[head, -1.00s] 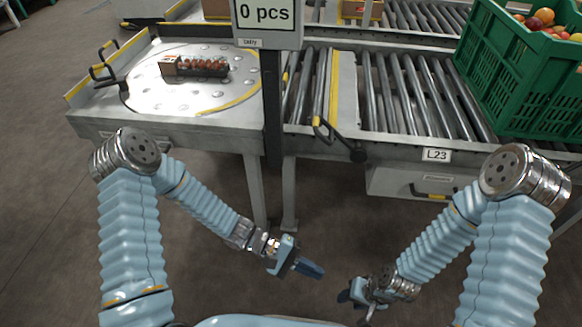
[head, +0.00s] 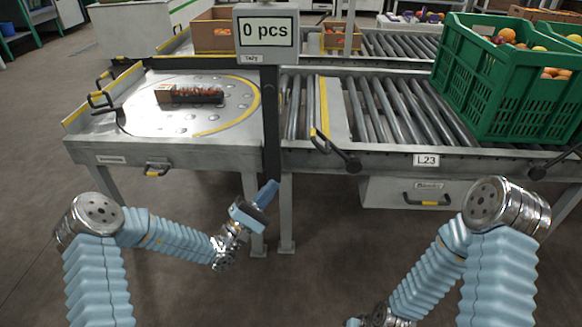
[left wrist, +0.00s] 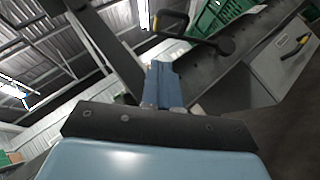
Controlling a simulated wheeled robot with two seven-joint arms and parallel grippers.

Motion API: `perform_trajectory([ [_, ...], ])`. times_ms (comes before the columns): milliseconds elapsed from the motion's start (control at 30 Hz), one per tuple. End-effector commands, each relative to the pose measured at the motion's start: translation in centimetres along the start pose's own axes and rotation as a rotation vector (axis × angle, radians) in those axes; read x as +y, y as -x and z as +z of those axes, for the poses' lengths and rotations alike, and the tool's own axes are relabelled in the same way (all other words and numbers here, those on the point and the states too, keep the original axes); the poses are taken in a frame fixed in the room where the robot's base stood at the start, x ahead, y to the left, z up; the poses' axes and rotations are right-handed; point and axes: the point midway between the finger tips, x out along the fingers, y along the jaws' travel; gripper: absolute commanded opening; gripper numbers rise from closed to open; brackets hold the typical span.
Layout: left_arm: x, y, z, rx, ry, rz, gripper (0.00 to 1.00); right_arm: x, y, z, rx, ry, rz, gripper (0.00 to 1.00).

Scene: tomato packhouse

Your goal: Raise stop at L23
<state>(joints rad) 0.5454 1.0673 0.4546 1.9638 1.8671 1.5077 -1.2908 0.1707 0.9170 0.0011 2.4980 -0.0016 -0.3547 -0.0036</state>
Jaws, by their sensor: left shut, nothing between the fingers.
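The L23 label (head: 426,160) is on the front rail of the near roller conveyor (head: 385,152). Left of it, a lever with a yellow-marked black handle (head: 320,140) and a round black knob (head: 352,165) sits on the rail. A flat grey plate with a yellow stripe (head: 336,110) lies between the rollers behind it. My left gripper (head: 268,193) is shut and empty, below and left of the lever, not touching it. In the left wrist view, its fingers (left wrist: 163,82) point toward the handle (left wrist: 170,20). My right gripper is almost wholly cut off at the head view's bottom edge.
A green crate of fruit (head: 500,100) stands on the rollers at right. A post with a "0 pcs" display (head: 265,32) rises left of the lever. A drawer (head: 425,193) hangs below the conveyor.

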Motion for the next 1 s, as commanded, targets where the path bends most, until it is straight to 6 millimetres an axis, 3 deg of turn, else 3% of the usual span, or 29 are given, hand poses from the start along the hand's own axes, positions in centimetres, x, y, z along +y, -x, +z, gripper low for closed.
perform_trajectory([
  [167, 0.0, -2.6, 0.1, -0.005, 0.001, 0.001, 0.00, 0.0, 0.0, 0.0, 0.000, 0.000, 0.000, 0.43],
  [500, 0.0, -9.8, 0.2, -0.005, 0.001, 0.000, 0.00, 0.0, 0.0, 0.0, 0.000, 0.000, 0.000, 0.43],
  [700, 0.0, -11.7, 2.2, -0.004, 0.003, -0.002, 0.00, 0.0, 0.1, 0.0, 0.000, 0.000, 0.000, 0.43],
  [1000, 0.0, -12.4, 2.9, -0.002, 0.001, -0.001, 0.00, 0.0, 0.1, 0.0, 0.000, 0.000, 0.000, 0.43],
])
